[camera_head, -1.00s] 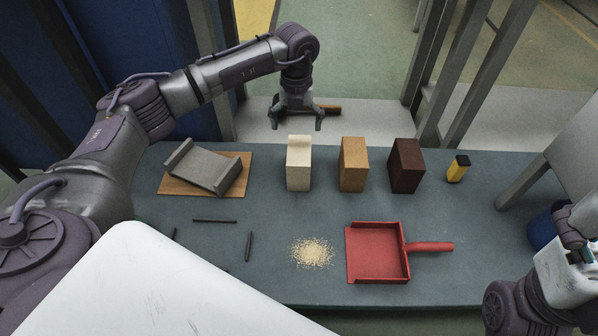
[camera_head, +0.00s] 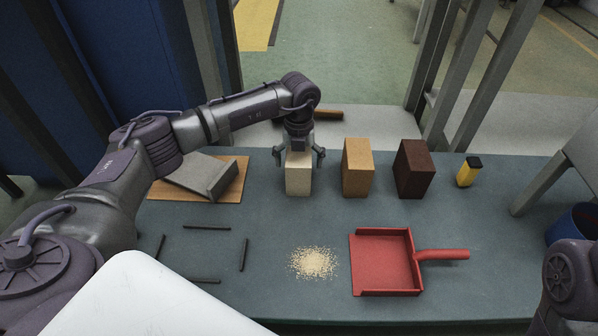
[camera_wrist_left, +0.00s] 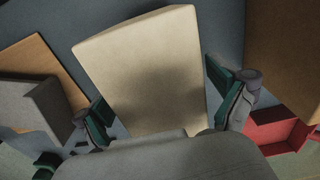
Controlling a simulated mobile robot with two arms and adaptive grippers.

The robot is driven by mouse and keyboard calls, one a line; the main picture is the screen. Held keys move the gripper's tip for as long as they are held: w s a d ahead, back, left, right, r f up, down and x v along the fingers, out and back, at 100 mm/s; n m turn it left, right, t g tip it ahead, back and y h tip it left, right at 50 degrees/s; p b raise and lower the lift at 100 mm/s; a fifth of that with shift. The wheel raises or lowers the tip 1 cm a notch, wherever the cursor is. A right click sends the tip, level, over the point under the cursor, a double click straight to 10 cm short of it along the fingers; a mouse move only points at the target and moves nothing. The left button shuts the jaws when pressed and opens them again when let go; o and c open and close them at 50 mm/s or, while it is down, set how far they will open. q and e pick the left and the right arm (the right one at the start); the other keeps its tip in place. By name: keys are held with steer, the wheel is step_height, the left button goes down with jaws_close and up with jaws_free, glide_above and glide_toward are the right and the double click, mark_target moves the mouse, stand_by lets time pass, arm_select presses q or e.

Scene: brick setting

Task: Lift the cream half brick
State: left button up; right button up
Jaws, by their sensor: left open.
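The cream half brick (camera_head: 298,182) stands upright on the blue-grey table, leftmost in a row of three blocks. My left gripper (camera_head: 299,158) is directly above it, pointing down, with one finger on each side of its upper part. The fingers are open and wide apart. In the left wrist view the cream half brick (camera_wrist_left: 150,70) fills the middle between the two green-padded fingertips (camera_wrist_left: 160,105), with gaps visible on both sides. The gripper and wrist hide the top of the brick in the head view. My right gripper is out of view.
An orange-tan brick (camera_head: 357,168) and a dark brown brick (camera_head: 413,170) stand to the right, then a yellow-black item (camera_head: 468,171). A grey channel piece (camera_head: 203,177) lies on a wooden board (camera_head: 165,190) at left. A red dustpan (camera_head: 385,262), sandy crumbs (camera_head: 313,262) and dark rods (camera_head: 243,254) lie in front.

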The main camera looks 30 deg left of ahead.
arm_select(q)
jaws_close()
stand_by(0.6)
steer(key=shift+w, duration=0.1)
